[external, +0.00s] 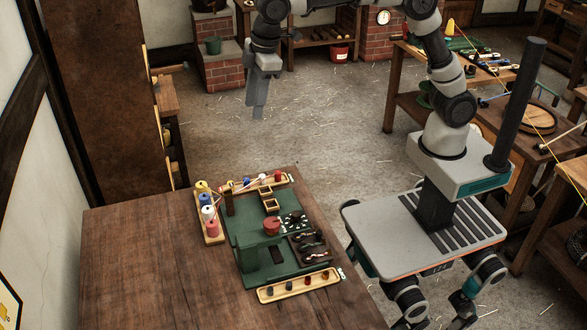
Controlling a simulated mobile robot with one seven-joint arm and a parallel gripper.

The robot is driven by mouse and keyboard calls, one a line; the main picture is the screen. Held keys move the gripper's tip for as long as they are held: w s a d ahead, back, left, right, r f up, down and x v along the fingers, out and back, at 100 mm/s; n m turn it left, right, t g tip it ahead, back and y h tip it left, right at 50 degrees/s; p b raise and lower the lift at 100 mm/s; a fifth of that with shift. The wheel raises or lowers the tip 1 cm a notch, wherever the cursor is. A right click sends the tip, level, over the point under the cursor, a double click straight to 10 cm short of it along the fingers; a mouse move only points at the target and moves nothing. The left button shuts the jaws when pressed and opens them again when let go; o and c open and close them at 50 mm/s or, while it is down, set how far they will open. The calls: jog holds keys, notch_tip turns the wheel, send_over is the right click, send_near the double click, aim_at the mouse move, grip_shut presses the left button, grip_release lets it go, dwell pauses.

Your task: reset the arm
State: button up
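My gripper (258,112) hangs at the end of my raised arm, pointing down, upper middle in the external view. It is above the floor, beyond the far edge of the wooden table (140,265), and touches nothing I can see. Its fingers look close together, but they are too small to tell open from shut. I see nothing held in it. My arm reaches from my base on the right up and across to the left, partly cut off by the top of the picture.
A tall brown cabinet (95,90) stands left. Workbenches line the right. Straw-strewn floor (300,130) is open between.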

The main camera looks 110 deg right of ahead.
jog(key=s+a+r+t, duration=0.1)
jog(key=s+a+r, duration=0.25)
jog(key=s, duration=0.45)
jog(key=s+a+f+t, duration=0.1)
jog(key=s+f, duration=0.2)
jog(key=s, duration=0.9)
jog(key=s+a+f+m+t+y, duration=0.1)
jog(key=s+a+f, duration=0.1)
jog(key=s, duration=1)
jog(key=shift+s+a+f+t, duration=0.3)
jog(key=shift+f, duration=0.35)
notch_tip(320, 180, down, 14)
jog(key=b, duration=1.4)
jog(key=shift+f, duration=0.2)
